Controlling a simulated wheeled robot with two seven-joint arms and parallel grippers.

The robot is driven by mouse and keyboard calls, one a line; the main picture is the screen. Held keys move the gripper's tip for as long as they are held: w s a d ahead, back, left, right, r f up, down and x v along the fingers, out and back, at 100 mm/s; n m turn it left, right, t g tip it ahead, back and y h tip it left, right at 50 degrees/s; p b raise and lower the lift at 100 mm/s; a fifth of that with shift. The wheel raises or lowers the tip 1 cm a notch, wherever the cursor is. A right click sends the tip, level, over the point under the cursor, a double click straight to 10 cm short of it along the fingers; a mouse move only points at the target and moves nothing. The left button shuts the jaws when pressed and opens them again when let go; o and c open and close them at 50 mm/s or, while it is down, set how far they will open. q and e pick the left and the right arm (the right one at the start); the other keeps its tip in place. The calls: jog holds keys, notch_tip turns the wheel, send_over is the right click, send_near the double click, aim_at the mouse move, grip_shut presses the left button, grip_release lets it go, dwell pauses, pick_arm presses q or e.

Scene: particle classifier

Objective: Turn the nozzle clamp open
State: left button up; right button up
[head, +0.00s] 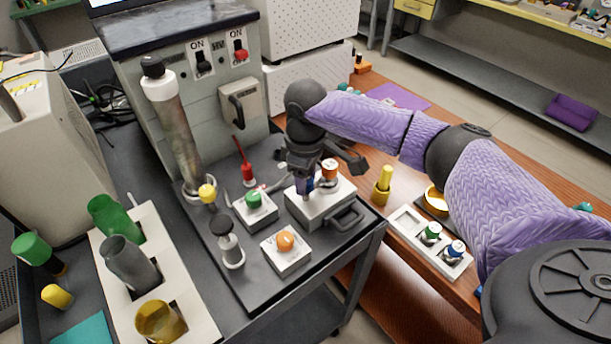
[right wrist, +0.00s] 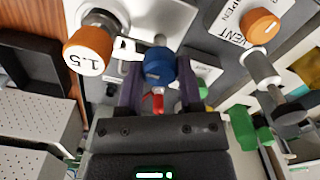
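A blue knob (right wrist: 160,65) sits on a light grey box (head: 318,210); I take this to be the nozzle clamp, but no label on it is readable. My right gripper (head: 305,183) points down over the box. In the right wrist view its two dark purple fingers (right wrist: 158,88) stand close on either side of the blue knob and appear shut on it. An orange-sided knob with a white top marked 1.5 (right wrist: 88,50) stands beside it; it also shows in the head view (head: 330,170). My left gripper is not in view.
A red-handled part (head: 247,172), a green-knobbed block (head: 254,203) and an orange-knobbed block (head: 286,248) stand close by. A tall glass column (head: 178,125) rises to the left. A white rack with bottles (head: 185,300) lies front left, a small vial tray (head: 410,225) to the right.

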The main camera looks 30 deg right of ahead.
grip_shut()
jog(key=shift+r+n+p, duration=0.15)
jog(key=shift+n+p, duration=0.35)
jog(key=shift+p, duration=0.3)
jog(key=n+p, duration=0.2)
jog(key=shift+r+p, duration=0.1)
jog(key=shift+p, duration=0.25)
jog(key=n+p, duration=0.2)
jog(key=n, duration=0.1)
jog(key=shift+n, duration=0.4)
jog(key=n+p, duration=0.1)
jog(key=n, duration=0.2)
jog(key=shift+f+n+p, duration=0.2)
jog(key=shift+n+p, duration=0.1)
jog(key=shift+p, duration=0.05)
jog(key=n, duration=0.3)
jog(key=shift+n, duration=0.3)
jog(key=n, duration=0.2)
jog(key=shift+n+p, duration=0.3)
jog(key=shift+p, duration=0.05)
jog(key=shift+n, duration=0.8)
